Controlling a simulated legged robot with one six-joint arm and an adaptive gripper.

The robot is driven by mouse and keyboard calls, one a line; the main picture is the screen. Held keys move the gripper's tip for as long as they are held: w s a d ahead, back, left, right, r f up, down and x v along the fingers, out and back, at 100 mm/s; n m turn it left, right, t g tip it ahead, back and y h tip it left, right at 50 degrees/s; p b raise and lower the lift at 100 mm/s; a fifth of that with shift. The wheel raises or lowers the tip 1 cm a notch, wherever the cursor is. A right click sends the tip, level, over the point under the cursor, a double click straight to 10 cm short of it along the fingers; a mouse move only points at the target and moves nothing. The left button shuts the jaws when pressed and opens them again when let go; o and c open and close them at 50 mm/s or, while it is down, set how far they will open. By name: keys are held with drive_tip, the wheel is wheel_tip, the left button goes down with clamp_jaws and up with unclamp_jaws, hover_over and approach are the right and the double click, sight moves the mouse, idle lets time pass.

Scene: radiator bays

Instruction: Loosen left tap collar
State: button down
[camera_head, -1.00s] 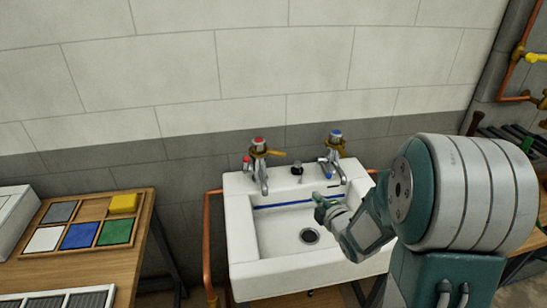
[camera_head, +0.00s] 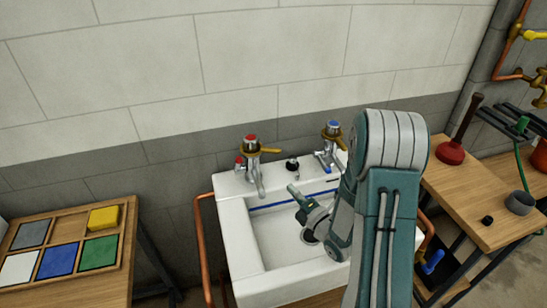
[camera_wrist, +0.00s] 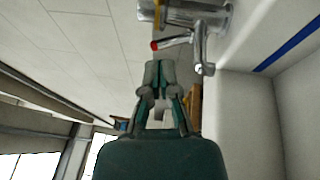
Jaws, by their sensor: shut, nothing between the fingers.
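The left tap (camera_head: 256,168) has a red cap, a chrome spout and a brass collar (camera_head: 251,148) below the cap, with a brass handle pointing right. A small red-tipped part sits on its left side. My gripper (camera_head: 291,188) is shut and empty over the back of the white basin (camera_head: 238,235), right of and apart from the left tap's spout. In the wrist view my gripper (camera_wrist: 158,66) points toward a chrome tap (camera_wrist: 200,18) and a red-tipped lever (camera_wrist: 155,45), with a gap between. The collar is mostly cut off at the top there.
The blue-capped right tap (camera_head: 331,142) stands close to my arm. A black knob (camera_head: 292,164) sits between the taps. A copper pipe (camera_head: 201,245) runs down the basin's left side. A tray of coloured tiles (camera_head: 75,240) is at left; a plunger (camera_head: 452,150) stands at right.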

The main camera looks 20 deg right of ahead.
sight(276, 153)
drive_tip(key=x, duration=0.4)
drive_tip(key=d+x, duration=0.1)
drive_tip(key=x, duration=0.2)
drive_tip(key=d+x, duration=0.1)
drive_tip(key=x, duration=0.3)
drive_tip(key=shift+w+a+r, duration=0.15)
drive_tip(key=shift+w, duration=0.7)
drive_tip(key=shift+w+d+r, duration=0.25)
drive_tip(key=shift+w+d, duration=0.35)
drive_tip(key=shift+w, duration=0.1)
